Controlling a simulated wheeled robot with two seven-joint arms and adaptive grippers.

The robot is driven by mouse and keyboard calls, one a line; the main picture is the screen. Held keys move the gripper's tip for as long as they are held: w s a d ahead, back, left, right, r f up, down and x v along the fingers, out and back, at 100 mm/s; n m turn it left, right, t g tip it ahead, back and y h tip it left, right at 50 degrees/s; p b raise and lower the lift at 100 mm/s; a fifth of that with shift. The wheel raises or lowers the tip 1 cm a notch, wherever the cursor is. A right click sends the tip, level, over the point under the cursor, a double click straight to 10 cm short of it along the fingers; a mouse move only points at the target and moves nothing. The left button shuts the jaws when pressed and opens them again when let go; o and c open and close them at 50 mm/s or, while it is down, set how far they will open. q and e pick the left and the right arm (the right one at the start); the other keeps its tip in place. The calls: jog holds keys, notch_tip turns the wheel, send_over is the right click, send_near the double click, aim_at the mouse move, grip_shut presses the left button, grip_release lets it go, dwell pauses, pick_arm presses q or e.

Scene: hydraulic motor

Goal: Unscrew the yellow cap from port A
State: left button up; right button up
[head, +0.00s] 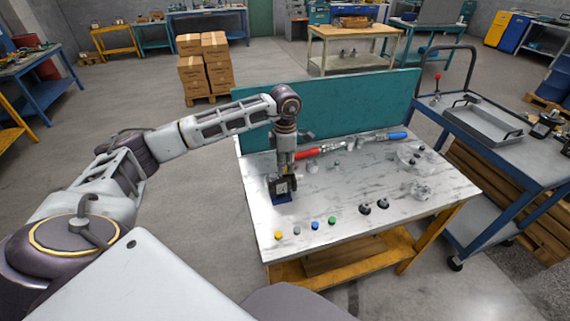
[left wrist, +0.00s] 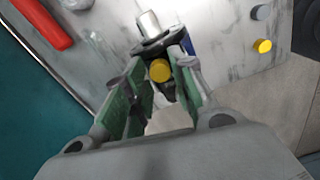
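The hydraulic motor (head: 281,189) sits at the left end of the marble-topped table, dark with blue at its base. My left gripper (head: 284,174) points down over it and hides much of it. In the left wrist view the motor shows a silver shaft (left wrist: 149,25), a dark flange and a round yellow cap (left wrist: 160,70). The green-padded fingers of my left gripper (left wrist: 157,78) are apart, one on each side of this cap; gaps seem to show between cap and pads. I cannot read any port letter. My right gripper is not in view.
A loose yellow cap (head: 278,235) lies at the table's front edge beside grey, blue (head: 315,225) and green (head: 332,219) ones. A red-handled tool (head: 308,153) and a blue-handled one lie at the back near a teal panel (head: 350,107). The table's middle is fairly clear.

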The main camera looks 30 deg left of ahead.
pick_arm(q)
grip_shut()
jog(key=shift+n+p, duration=0.4)
jog(key=shift+n, duration=2.5)
jog(key=shift+n, duration=0.3)
jog(key=shift+r+n+p, duration=0.1)
jog(key=shift+n+p, duration=0.3)
jog(key=shift+n, duration=1.6)
